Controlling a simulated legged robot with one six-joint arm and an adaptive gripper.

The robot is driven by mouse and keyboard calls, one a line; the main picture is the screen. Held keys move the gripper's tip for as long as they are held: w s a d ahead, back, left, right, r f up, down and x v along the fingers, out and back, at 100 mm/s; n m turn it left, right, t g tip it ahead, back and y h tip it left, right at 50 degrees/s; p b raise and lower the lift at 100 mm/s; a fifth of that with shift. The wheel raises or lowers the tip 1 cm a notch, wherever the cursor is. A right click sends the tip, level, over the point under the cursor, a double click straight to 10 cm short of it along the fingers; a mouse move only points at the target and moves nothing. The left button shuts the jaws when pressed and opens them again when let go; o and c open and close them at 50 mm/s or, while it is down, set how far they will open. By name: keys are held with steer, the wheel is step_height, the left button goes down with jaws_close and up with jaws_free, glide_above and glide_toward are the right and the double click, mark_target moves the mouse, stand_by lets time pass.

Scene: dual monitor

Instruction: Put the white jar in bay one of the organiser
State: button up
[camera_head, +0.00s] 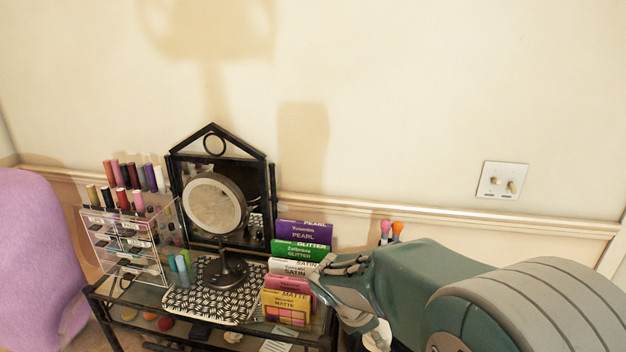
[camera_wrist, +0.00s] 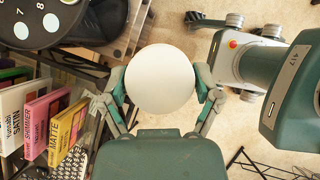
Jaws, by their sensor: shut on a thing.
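The white jar (camera_wrist: 160,79) shows in the wrist view as a plain round white shape, seen end-on. My gripper (camera_wrist: 161,90) is shut on it, with one finger on each side. In the head view my gripper (camera_head: 362,318) is at the right end of the glass table, beside the row of palettes. A small white part below it there may be the jar; the rest is hidden. A clear organiser (camera_head: 127,243) with drawers and bottles stands at the table's left end.
Coloured palettes (camera_head: 301,251) stand in a row left of my gripper; they also show in the wrist view (camera_wrist: 43,127). A round mirror (camera_head: 214,204) stands on a patterned mat (camera_head: 190,302). A black-framed mirror (camera_head: 240,165) is behind. A purple chair (camera_head: 40,260) is far left.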

steer(key=w+d+f+m+g+y, duration=0.1)
steer(key=w+f+m+g+y, duration=0.2)
steer(key=f+m, duration=0.4)
steer(key=w+d+f+m+g+y, duration=0.1)
steer(key=w+f+m+g, duration=0.3)
steer(key=f+m, duration=0.4)
steer(key=w+m+y, duration=0.1)
steer(key=m, duration=0.4)
steer(key=shift+w+d+m+y, duration=0.3)
steer(key=shift+w+d+y, duration=0.05)
steer(key=shift+w+y, duration=0.05)
steer(key=shift+f, duration=0.1)
